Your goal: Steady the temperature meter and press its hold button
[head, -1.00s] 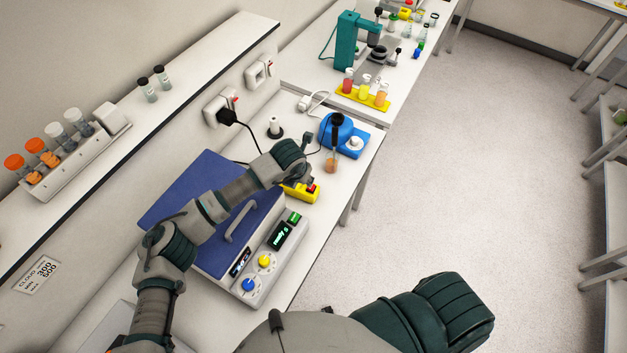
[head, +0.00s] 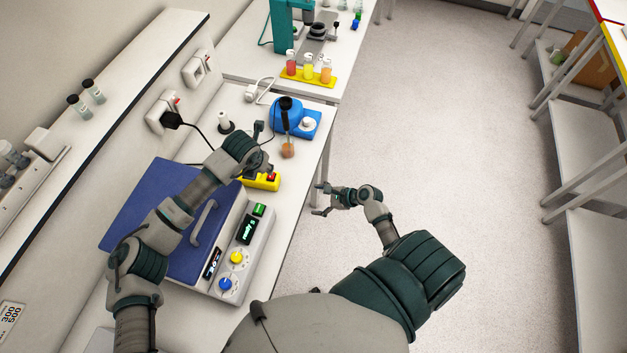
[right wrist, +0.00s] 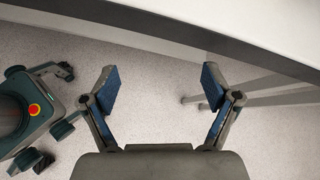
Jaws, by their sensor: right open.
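The temperature meter appears to be the small yellow device with a red button (head: 262,180), on the bench beyond the blue-lidded machine. My left gripper (head: 261,148) is right above and behind it. The left wrist covers part of the meter, and I cannot tell whether the fingers touch it or how far they are open. My right gripper (head: 319,199) is out past the bench's front edge, to the right of the meter. It is open and empty, and its spread fingers also show in the right wrist view (right wrist: 160,86).
The blue-lidded machine (head: 172,215) with knobs and a green display stands in front. A blue device (head: 308,122) and an amber sample (head: 288,150) stand just beyond the meter. A yellow rack (head: 308,77) holds juice samples farther back. The floor at right is clear.

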